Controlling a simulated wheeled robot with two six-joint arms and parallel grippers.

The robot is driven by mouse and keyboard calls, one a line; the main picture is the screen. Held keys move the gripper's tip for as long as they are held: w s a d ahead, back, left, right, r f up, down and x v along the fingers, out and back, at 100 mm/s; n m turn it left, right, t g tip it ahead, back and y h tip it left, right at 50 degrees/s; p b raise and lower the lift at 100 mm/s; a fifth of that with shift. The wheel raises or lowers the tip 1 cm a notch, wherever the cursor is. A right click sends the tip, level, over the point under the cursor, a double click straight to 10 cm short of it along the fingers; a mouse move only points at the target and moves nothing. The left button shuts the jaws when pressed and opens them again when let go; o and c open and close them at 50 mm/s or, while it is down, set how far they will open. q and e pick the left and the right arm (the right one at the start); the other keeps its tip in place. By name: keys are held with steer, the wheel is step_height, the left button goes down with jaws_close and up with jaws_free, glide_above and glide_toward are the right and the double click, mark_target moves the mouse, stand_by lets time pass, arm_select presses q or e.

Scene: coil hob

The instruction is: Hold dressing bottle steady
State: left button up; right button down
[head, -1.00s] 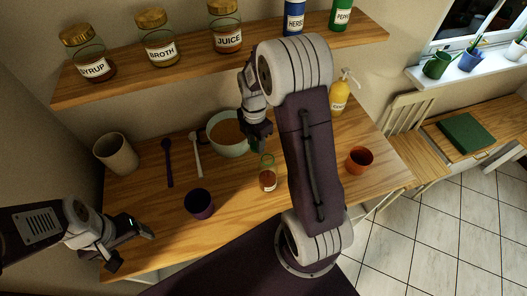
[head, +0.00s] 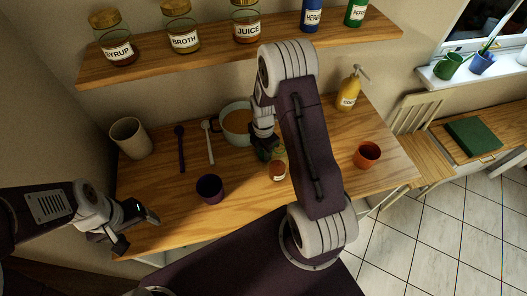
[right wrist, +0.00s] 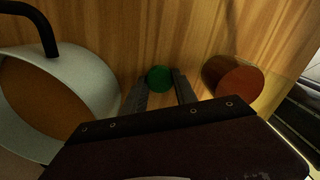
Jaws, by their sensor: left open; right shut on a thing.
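The dressing bottle (head: 278,171) is a small clear bottle with brown-red contents and a label, standing on the wooden table near its middle. In the right wrist view its round green cap (right wrist: 159,77) sits between the fingers. My right gripper (head: 268,152) has come down on the bottle's top from above and is shut on it; the arm hides part of this in the head view. My left gripper (head: 138,229) is open and empty at the table's front left edge, well apart from the bottle.
A pale bowl of brown contents (head: 236,121) is behind the bottle. A purple cup (head: 210,188) stands to its left, an orange cup (head: 367,155) to its right. A yellow pump bottle (head: 348,92) stands at the back right. Jars line the shelf (head: 190,62).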

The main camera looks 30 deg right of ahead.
steer(key=shift+d+f, duration=0.1)
steer(key=shift+f, duration=0.05)
steer(key=c, duration=1)
jaws_free()
steer(key=shift+c, duration=0.2)
steer(key=shift+o, duration=0.4)
steer(key=shift+s, duration=0.1)
steer(key=shift+r, duration=0.25)
steer(key=shift+r, duration=0.2)
step_height(320, 180, up, 12)
steer(key=shift+f+b, duration=0.2)
steer(key=shift+b, duration=0.25)
